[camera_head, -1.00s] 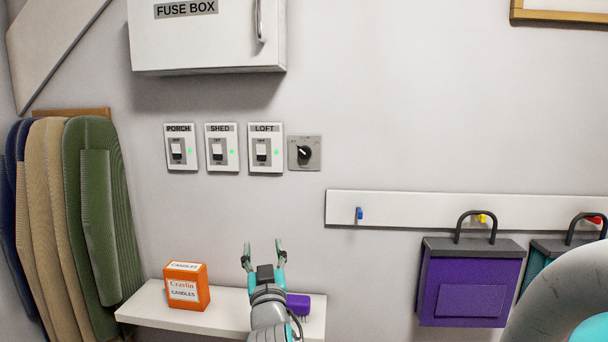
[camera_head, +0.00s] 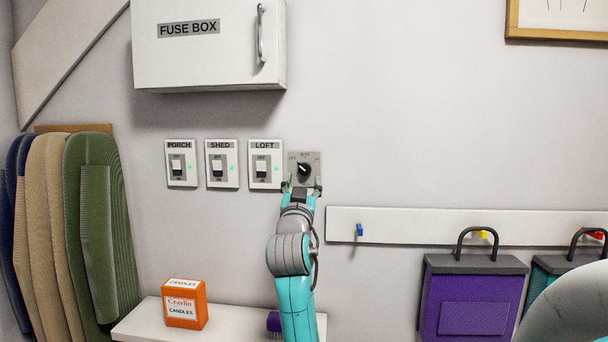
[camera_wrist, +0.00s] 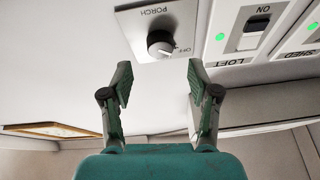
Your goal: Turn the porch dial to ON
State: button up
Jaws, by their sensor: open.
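The porch dial (camera_head: 303,169) is a round dark knob on a small grey plate, right of the LOFT switch on the wall. In the wrist view the dial (camera_wrist: 160,42) appears upside down, with PORCH on its plate and its pale mark on the side of the OFF label. The ON label of the dial is not readable. My gripper (camera_head: 302,186) is at the lower edge of the plate in the head view. In the wrist view my gripper (camera_wrist: 160,82) has its fingers spread, with the knob beyond the gap between the tips and nothing between them.
PORCH (camera_head: 181,163), SHED (camera_head: 222,163) and LOFT (camera_head: 266,163) rocker switches with green lights sit left of the dial. The fuse box (camera_head: 205,60) juts out above. A hook rail (camera_head: 400,226) runs to the right. An orange candle box (camera_head: 185,305) stands on the shelf below.

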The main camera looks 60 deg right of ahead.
aim_at(304, 170)
jog(key=shift+x, duration=2.4)
jog(key=c, duration=1.2)
jog(key=shift+o, duration=0.2)
